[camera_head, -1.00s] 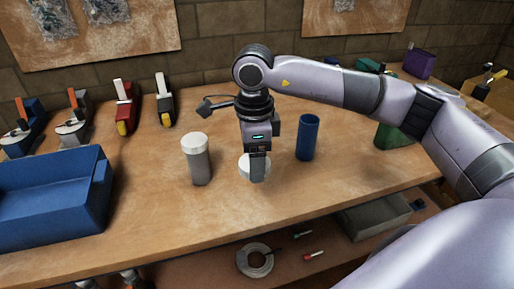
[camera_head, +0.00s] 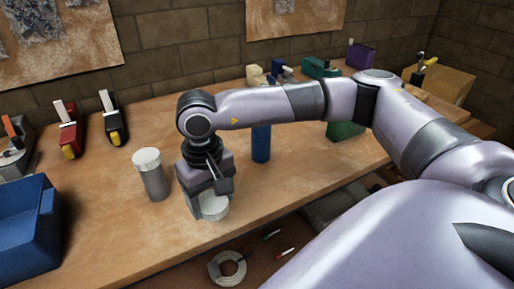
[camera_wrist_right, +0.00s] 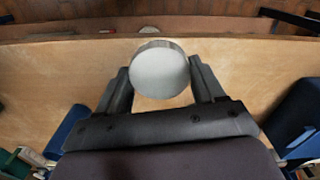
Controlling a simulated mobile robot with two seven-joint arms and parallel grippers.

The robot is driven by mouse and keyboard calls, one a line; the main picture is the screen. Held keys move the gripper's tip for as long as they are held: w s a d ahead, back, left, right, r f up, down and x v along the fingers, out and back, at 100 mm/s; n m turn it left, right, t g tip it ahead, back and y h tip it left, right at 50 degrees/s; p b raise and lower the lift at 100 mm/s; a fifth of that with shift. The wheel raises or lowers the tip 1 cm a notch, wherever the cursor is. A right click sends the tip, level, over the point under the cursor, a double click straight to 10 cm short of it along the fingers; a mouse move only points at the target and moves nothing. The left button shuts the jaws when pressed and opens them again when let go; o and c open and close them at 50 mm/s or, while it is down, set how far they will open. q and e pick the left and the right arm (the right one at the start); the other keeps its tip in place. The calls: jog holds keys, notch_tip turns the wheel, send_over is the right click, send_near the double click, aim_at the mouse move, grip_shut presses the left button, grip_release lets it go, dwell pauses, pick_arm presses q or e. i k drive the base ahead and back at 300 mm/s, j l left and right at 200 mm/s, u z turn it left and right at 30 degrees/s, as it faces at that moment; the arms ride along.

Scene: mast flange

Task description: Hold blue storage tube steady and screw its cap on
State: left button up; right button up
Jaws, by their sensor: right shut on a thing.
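The blue storage tube (camera_head: 261,144) stands upright on the workbench, partly hidden behind my right arm in the head view. My right gripper (camera_head: 208,200) is shut on a round white cap (camera_head: 213,206), to the left of the tube and nearer the bench's front edge. In the right wrist view the cap (camera_wrist_right: 160,72) sits between the two fingers, its flat round face showing. I cannot tell whether it touches the bench. The gripper is apart from the tube. My left gripper is not in view.
A grey container with a white lid (camera_head: 151,174) stands left of my right gripper. A blue bin (camera_head: 28,228) is at the far left. Clamps with red and black bodies (camera_head: 69,130) stand behind. A green object (camera_head: 345,130) lies right of the tube. A cable coil (camera_head: 228,268) lies below.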

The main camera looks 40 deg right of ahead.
aim_at(261, 137)
jog(key=k+l, duration=0.1)
jog(key=l, duration=1.05)
jog(key=k+l+z, duration=0.1)
jog(key=l, duration=1.05)
